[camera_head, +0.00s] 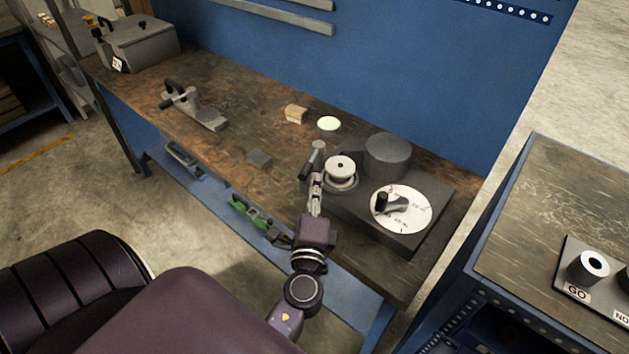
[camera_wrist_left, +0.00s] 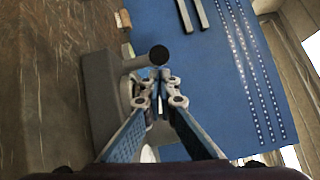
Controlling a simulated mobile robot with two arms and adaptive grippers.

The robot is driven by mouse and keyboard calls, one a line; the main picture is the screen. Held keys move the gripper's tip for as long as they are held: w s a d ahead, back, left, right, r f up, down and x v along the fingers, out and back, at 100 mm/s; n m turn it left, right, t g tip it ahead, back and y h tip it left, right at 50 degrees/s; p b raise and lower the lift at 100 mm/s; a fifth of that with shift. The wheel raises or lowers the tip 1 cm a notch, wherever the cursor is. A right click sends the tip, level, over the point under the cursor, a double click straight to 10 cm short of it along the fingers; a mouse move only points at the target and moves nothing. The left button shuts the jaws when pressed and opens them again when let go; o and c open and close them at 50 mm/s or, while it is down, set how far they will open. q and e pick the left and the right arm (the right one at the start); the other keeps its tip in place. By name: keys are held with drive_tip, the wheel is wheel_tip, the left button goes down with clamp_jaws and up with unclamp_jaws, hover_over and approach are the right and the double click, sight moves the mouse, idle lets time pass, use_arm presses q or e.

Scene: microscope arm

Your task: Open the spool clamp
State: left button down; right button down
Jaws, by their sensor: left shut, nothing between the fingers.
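A white spool (camera_head: 341,166) stands on a dark grey machine base (camera_head: 408,243) on the workbench. A grey lever (camera_head: 318,155), likely part of the spool clamp, stands up at the spool's left. My left gripper (camera_head: 317,181) is shut and empty, just in front of the lever, with the spool to its right. In the left wrist view the shut fingertips (camera_wrist_left: 161,76) are just below a dark round knob end (camera_wrist_left: 158,55) on a grey stem. I cannot tell whether they touch it. My right gripper is not in view.
Right of the spool are a grey cylinder (camera_head: 387,156) and a white dial (camera_head: 418,212) with a black-knobbed crank (camera_head: 387,203). A blue wall rises behind.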

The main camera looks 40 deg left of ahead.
use_arm(q)
drive_tip(key=a+m+h, duration=0.1)
drive_tip(key=s+a+m+t+h+b, duration=0.1)
drive_tip(key=a+h, duration=0.1)
drive_tip(key=h, duration=0.1)
drive_tip(key=shift+s+f+m+t, duration=0.15)
drive_tip(key=shift+s+m+t, duration=0.05)
drive_tip(key=shift+m+t, duration=0.2)
drive_tip(key=shift+s+a+h+b, duration=0.15)
drive_tip(key=shift+a+h+b, duration=0.2)
drive_tip(key=shift+h+b, duration=0.05)
drive_tip(key=shift+a+r, duration=0.2)
drive_tip(key=shift+a, duration=0.25)
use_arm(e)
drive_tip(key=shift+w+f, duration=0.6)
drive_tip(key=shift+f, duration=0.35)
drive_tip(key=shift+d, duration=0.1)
